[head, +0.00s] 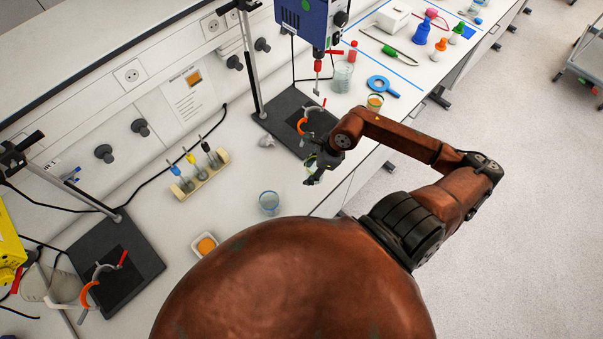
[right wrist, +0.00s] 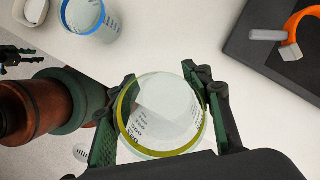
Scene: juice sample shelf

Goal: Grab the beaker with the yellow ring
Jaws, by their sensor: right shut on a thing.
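The beaker with the yellow ring (right wrist: 165,115) is clear glass with printed marks and a yellow band around its rim. In the right wrist view it stands between the two fingers of my right gripper (right wrist: 160,80), which is shut on it. In the head view my right gripper (head: 314,168) is over the bench near its front edge, and the beaker is small and mostly hidden there. I cannot tell whether the beaker touches the bench.
A blue-ringed beaker (head: 269,203) stands nearby, with a white dish of orange stuff (head: 205,245) beyond it. A stand base (head: 285,112) with an orange clamp (right wrist: 297,30) is close to my right gripper. A rack of tubes (head: 200,172) stands toward the wall.

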